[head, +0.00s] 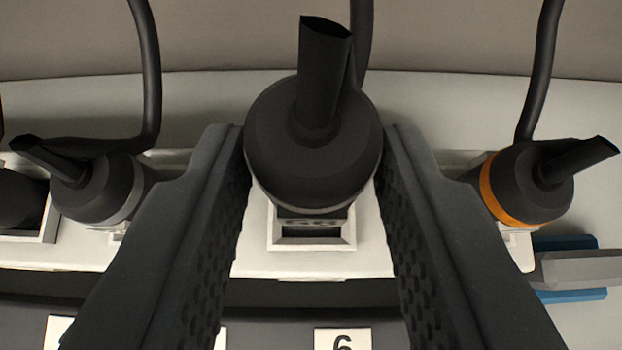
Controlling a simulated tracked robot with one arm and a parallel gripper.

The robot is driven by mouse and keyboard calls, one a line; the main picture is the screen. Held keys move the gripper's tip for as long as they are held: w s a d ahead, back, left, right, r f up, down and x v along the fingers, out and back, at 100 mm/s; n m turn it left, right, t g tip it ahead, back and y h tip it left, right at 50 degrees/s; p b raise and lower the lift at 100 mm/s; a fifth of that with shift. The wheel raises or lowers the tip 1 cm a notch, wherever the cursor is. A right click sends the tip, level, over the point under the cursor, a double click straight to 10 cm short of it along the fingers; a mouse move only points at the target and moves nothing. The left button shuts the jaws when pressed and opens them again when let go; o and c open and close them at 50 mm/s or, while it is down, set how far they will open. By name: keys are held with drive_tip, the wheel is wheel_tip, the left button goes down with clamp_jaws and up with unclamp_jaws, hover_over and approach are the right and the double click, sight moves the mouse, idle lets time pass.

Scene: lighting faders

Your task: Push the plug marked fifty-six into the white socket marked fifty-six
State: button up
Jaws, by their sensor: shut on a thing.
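My gripper (313,185) is shut on a black round plug (313,145) in the middle of the head view, with a finger on each side of it. A dark stub points up from the plug's top, and a cable runs behind it. The white socket (307,243) shows just below and behind the plug, with a dark slot at its front. The plug overlaps the socket in this view; I cannot tell how deep it sits. A white label with a "6" (342,340) is partly cut off at the bottom edge.
A black plug with a grey ring (97,190) sits at the left, and one with an orange ring (520,187) at the right. Their cables rise behind. A grey and blue object (578,268) lies at the right edge. Another white label (57,330) is partly hidden by my left finger.

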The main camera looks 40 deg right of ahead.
drive_tip(key=shift+f+b, duration=2.2)
drive_tip(key=shift+b, duration=0.25)
idle(2.5)
drive_tip(key=o, duration=1.1)
drive_tip(key=shift+o, duration=0.2)
drive_tip(key=shift+r, duration=0.1)
drive_tip(key=shift+v, duration=0.8)
drive_tip(key=p+v, duration=0.1)
drive_tip(key=v, duration=1.1)
drive_tip(key=s+r+n+t+y+p, duration=0.1)
drive_tip(key=s+r+n+p, duration=0.1)
drive_tip(key=s+r, duration=0.7)
drive_tip(key=s+r+n+t+y+p, duration=0.15)
drive_tip(key=s+r, duration=0.45)
drive_tip(key=r, duration=0.7)
drive_tip(key=s+a+r+n+t+y+p, duration=0.2)
drive_tip(key=s+r+n+t+y, duration=0.1)
drive_tip(key=s+r, duration=1.1)
drive_tip(key=s+t+y, duration=0.1)
drive_tip(key=s, duration=0.3)
drive_tip(key=shift+a+n, duration=0.2)
drive_tip(key=shift+n, duration=0.15)
